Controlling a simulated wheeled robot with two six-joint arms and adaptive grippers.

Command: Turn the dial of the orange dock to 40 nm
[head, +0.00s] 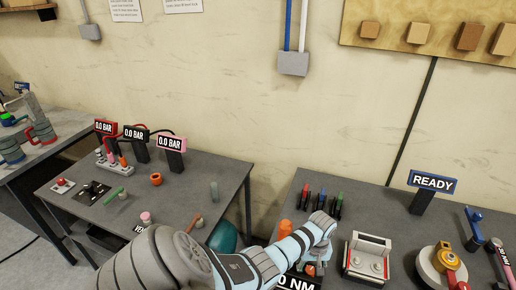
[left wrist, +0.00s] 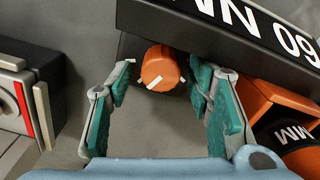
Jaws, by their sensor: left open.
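The orange dial (left wrist: 160,68), with white marks on its rim, sits between the two fingers of my left gripper (left wrist: 158,88). The fingers are open, one on each side of the dial, with a visible gap at least on the left. In the head view my left gripper (head: 315,266) points down over the dock and hides most of it. The dock's dark display (head: 297,284) shows "0 NM" there, its first part cut off or hidden. In the left wrist view the display (left wrist: 225,28) is upside down and partly cut off. My right gripper is not in view.
An orange cylinder (head: 285,229) stands just left of my gripper. Several coloured tools (head: 320,203) stand behind it. A grey and red box (head: 367,256) stands to the right. A "READY" sign (head: 433,182) stands behind on the grey bench.

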